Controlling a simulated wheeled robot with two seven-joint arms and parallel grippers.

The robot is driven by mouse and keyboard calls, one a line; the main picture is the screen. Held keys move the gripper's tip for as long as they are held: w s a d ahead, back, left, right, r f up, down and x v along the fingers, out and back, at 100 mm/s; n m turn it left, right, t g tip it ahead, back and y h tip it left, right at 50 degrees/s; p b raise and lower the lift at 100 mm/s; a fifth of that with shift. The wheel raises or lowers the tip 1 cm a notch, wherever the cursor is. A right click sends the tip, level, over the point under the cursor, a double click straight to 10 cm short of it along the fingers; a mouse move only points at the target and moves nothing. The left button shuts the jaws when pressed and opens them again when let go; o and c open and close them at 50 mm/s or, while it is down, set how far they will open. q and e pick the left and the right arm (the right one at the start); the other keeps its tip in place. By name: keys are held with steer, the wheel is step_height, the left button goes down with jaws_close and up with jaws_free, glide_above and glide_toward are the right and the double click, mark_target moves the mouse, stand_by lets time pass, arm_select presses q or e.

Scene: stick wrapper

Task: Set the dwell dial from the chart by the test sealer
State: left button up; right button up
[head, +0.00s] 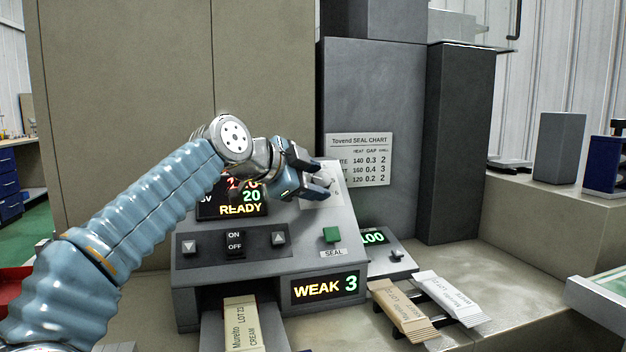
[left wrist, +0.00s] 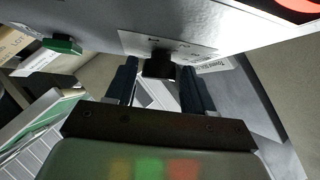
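The test sealer (head: 245,280) is a grey machine with a sloped front. Its upper display (head: 232,208) reads 20 and READY, with red digits partly hidden by my left gripper (head: 321,181). The lower display (head: 325,287) reads WEAK 3. In the left wrist view, the black dial knob (left wrist: 158,66) stands between the fingers of my left gripper (left wrist: 160,80), which are open with gaps on both sides. The seal chart (head: 358,160) lists heat, gap and dwell: 140 0.3 2, 160 0.4 3, 120 0.2 2; row names are partly hidden. My right gripper is out of view.
A green SEAL button (head: 331,235) and ON/OFF switch (head: 235,242) sit on the sealer. A packet marked CREAM (head: 241,325) lies in front. A brown packet (head: 402,310) and a white packet (head: 452,298) lie on a dark rack to the right, near a small gauge (head: 385,250).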

arm_select(q)
steer(key=shift+o, duration=0.7)
steer(key=b+v, duration=0.1)
steer(key=v, duration=1.2)
steer(key=shift+s+a+r, duration=0.2)
steer(key=shift+s+r, duration=0.05)
steer(key=shift+s, duration=0.05)
